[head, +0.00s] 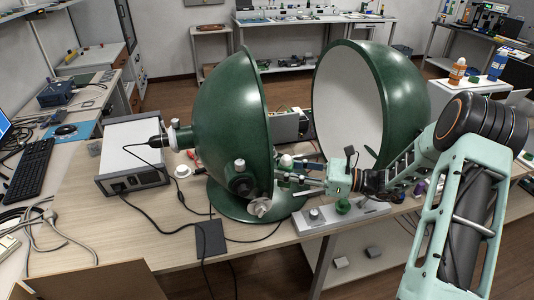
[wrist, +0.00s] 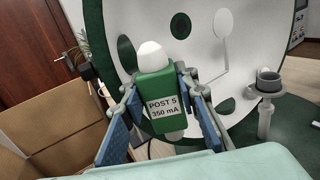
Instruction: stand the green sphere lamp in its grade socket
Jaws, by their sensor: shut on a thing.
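My gripper (head: 300,183) is shut on a green lamp block with a white dome, labelled "POST 5 350 mA". The lamp (wrist: 155,90) is upright between the blue-padded fingers (wrist: 160,105) in the wrist view. Its white dome (head: 286,161) shows small in the head view, in front of the open green sphere's left half (head: 232,110). A grey cup-shaped holder on a post (wrist: 268,82) stands to the right of the lamp in the wrist view, apart from it. A pale plate (head: 340,219) with a grey knob and a green piece lies below my gripper. I cannot tell which socket is the grade socket.
The sphere's right half (head: 385,100) stands open behind my arm. A grey instrument box (head: 134,156) sits on the left of the bench, with cables running across the wood. A cardboard box (wrist: 50,120) is at left in the wrist view. The front bench is partly clear.

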